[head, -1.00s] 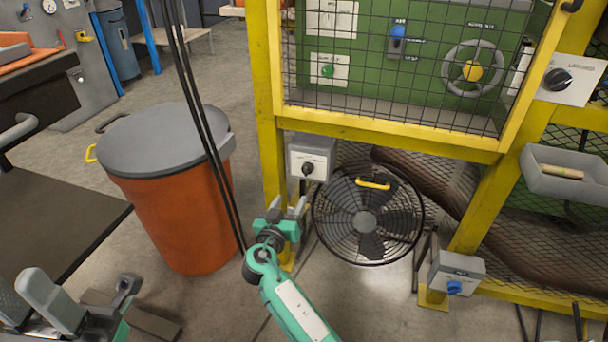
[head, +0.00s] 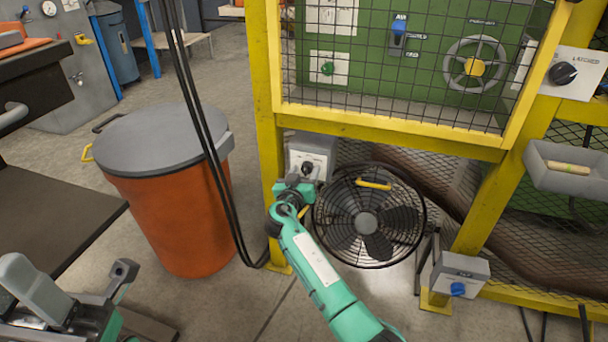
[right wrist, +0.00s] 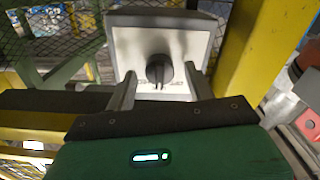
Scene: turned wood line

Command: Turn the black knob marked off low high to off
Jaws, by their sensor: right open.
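The black knob (head: 308,169) sits on the front of a grey box (head: 322,149) on the yellow post, beside the fan. In the right wrist view the knob (right wrist: 159,70) shows a pale mark on its side towards the lettering, which is too blurred to read. My right gripper (head: 305,184) is open in front of the box. In the right wrist view its two fingers (right wrist: 160,76) stand on either side of the knob, apart from it. My left gripper (head: 68,275) is at the lower left, fingers spread and empty, far from the box.
A black fan (head: 366,218) stands right of the post. An orange bin (head: 172,215) with a grey lid stands to the left, with hanging black cables (head: 205,130) beside it. Another box with a blue knob (head: 458,289) is low on the right. Yellow mesh guarding (head: 400,132) is above.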

